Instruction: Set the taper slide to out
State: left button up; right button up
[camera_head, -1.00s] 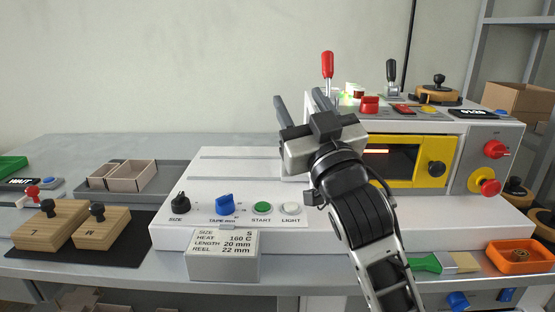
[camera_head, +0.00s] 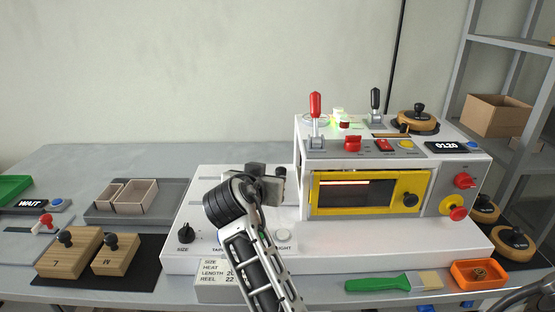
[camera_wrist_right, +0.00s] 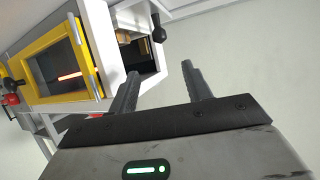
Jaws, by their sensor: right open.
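In the right wrist view, a black knob (camera_wrist_right: 158,32) sticks out beside an opening (camera_wrist_right: 133,45) in the side of the white machine; this side is hidden in the head view. My right gripper (camera_wrist_right: 160,70) is open and empty, its fingers apart and pointing toward that side. In the head view my right gripper (camera_head: 265,172) is over the white base, left of the machine, its fingers mostly hidden. My left gripper is not in view.
The white machine (camera_head: 485,165) has a yellow-framed window (camera_head: 425,190), a red lever (camera_head: 315,104) and a black lever (camera_head: 375,98) on top. A size knob (camera_head: 185,233) is at the base's left. My arm covers part of the panel. Grey trays and wooden blocks (camera_head: 68,255) lie left.

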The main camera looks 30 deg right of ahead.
aim_at(279, 170)
jog(key=x, duration=1.6)
jog(key=shift+p, duration=0.4)
jog(key=shift+c, duration=0.3)
grip_shut()
